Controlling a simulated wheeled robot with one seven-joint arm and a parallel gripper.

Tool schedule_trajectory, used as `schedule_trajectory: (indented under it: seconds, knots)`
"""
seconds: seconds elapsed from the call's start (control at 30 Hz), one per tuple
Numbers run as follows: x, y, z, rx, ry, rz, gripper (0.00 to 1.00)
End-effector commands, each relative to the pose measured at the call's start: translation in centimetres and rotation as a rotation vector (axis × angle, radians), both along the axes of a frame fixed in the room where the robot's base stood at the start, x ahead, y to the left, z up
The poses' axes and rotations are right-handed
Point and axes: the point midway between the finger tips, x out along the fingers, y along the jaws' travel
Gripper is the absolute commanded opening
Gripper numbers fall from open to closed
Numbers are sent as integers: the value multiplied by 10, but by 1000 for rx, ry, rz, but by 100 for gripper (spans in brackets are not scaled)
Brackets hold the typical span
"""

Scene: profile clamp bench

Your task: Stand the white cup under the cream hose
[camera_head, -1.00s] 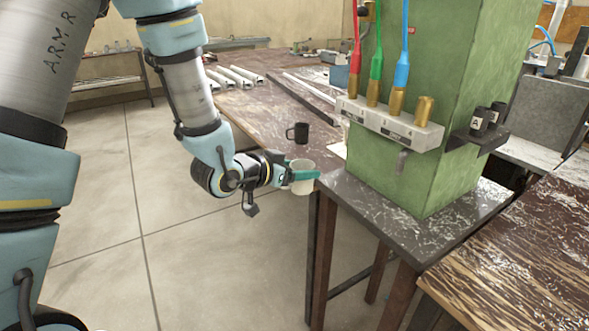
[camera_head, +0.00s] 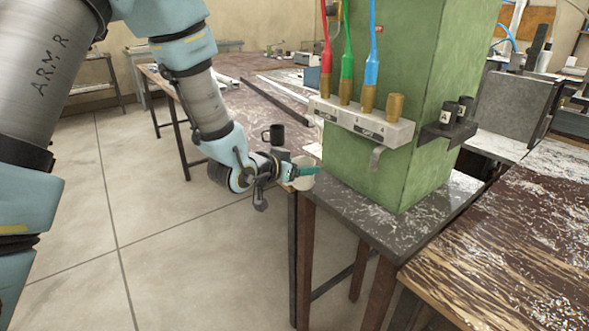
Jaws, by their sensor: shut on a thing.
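The white cup (camera_head: 302,184) is held upright in my gripper (camera_head: 304,172), whose teal fingers are shut on it. Cup and gripper are at the left edge of the small dark bench (camera_head: 398,222), just left of the green column. I cannot tell whether the cup's base touches anything. Red (camera_head: 326,45), green (camera_head: 348,50) and blue (camera_head: 373,45) hoses end in brass fittings on a grey block (camera_head: 360,122) on the column. A fourth brass fitting (camera_head: 394,107) shows no hose. I see no cream hose.
The green column (camera_head: 400,165) fills much of the small bench. A black mug (camera_head: 274,134) stands on the long table (camera_head: 235,105) behind the gripper. Dark cylinders sit in a holder (camera_head: 450,130) on the column's right. A wood-grained table (camera_head: 500,235) is at right.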

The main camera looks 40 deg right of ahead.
Motion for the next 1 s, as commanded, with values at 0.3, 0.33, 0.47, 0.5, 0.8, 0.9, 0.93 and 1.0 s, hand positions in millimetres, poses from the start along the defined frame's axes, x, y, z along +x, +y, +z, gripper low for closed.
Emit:
schedule_trajectory:
  seconds: [0.3,0.33,0.47,0.5,0.8,0.9,0.93,1.0]
  knots:
    - [-2,-25,-2,-2,0,-1,4]
    - [-2,-27,-2,-2,0,-1,4]
    - [-2,-37,-3,-2,0,0,4]
    - [-2,-39,-3,-2,0,0,4]
    - [-3,-51,-3,-1,0,0,4]
    - [-3,-52,-3,-1,0,0,4]
    - [-3,-53,-3,-1,0,0,4]
    - [-3,-53,-3,-1,1,0,4]
